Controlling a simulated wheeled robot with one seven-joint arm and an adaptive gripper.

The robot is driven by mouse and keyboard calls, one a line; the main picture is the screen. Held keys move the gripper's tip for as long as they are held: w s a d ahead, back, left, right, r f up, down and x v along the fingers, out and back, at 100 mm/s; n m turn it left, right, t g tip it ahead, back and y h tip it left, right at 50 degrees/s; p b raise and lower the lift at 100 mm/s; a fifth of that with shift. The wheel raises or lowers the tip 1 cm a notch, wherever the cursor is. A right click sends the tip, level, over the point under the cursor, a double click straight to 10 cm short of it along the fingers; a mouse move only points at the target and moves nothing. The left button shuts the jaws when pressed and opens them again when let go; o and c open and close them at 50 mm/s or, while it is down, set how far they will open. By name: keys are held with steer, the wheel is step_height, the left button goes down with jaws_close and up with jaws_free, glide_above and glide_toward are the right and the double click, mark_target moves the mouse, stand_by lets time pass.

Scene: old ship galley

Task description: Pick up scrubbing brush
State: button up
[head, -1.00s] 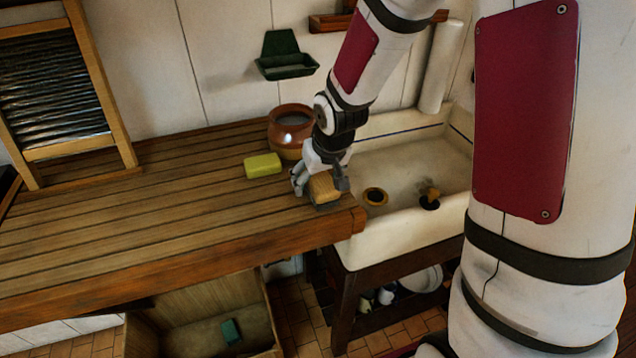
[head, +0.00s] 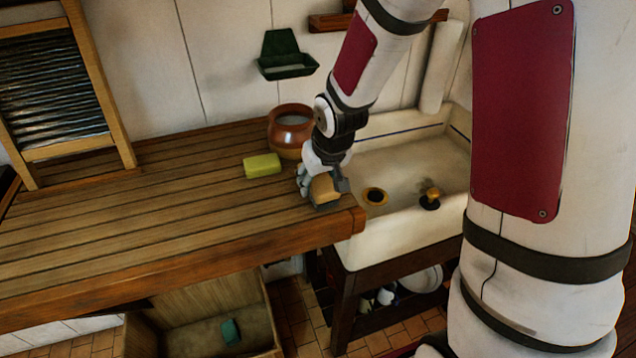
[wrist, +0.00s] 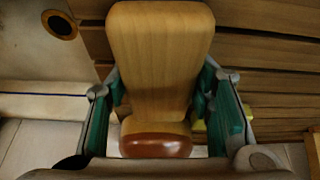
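The scrubbing brush (head: 325,189) is a light wooden block at the right end of the slatted wooden counter, near the sink. In the wrist view the brush (wrist: 160,55) fills the upper middle, between my fingers. My gripper (head: 323,184) points down over it, with a finger on each side. In the wrist view both green-padded fingers of my gripper (wrist: 162,100) lie along the brush's sides and appear to touch it. The brush's underside is hidden, and I see no clear gap between it and the counter.
A brown pot (head: 289,131) stands just behind my gripper. A yellow soap block (head: 262,165) lies to its left. The sink (head: 405,225), with a plunger-like stopper (head: 430,198), is on the right. The counter (head: 150,215) is clear to the left.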

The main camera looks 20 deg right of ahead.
mark_target(320, 178)
steer(key=c, duration=0.4)
steer(key=shift+r, duration=0.1)
steer(key=shift+r, duration=0.55)
steer(key=v, duration=0.3)
steer(key=shift+w+r, duration=0.1)
steer(key=shift+s+a+r+p, duration=0.25)
steer(key=shift+s+p, duration=0.8)
steer(key=shift+s, duration=1.45)
steer(key=shift+s+a+r+p, duration=0.25)
steer(key=shift+s+p, duration=0.85)
steer(key=shift+s, duration=1.4)
steer(key=shift+s+a+r+p, duration=0.2)
steer(key=shift+s+p, duration=0.85)
steer(key=shift+s, duration=1.45)
steer(key=shift+f, duration=0.1)
